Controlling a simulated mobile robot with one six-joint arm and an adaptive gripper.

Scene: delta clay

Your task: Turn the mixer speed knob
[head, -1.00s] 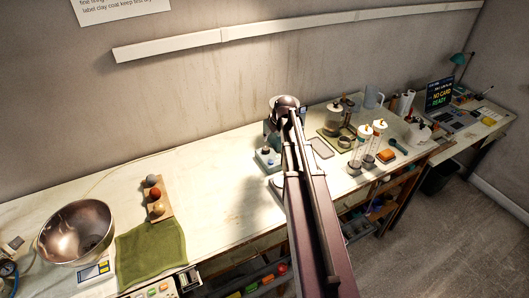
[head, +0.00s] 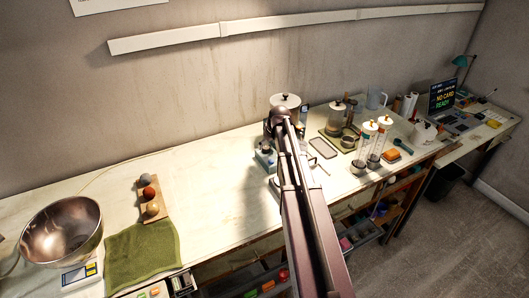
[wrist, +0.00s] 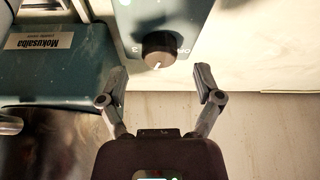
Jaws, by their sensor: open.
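The mixer speed knob (wrist: 160,49) is dark and round with a white pointer line. It sits on the blue-green front panel of the mixer (wrist: 195,18) in the wrist view. My gripper (wrist: 162,84) is open and empty, with one finger to each side, just short of the knob and not touching it. The pointer aims toward my gripper and slightly left. In the head view my arm hides the knob and most of the mixer.
A dark teal part with a "Mokusaiba" label (wrist: 45,41) is close to my left finger. In the head view, a metal bowl (head: 62,232), a green cloth (head: 142,255) and clay balls (head: 149,193) are on the bench at left. Clear cylinders (head: 375,140) stand at right.

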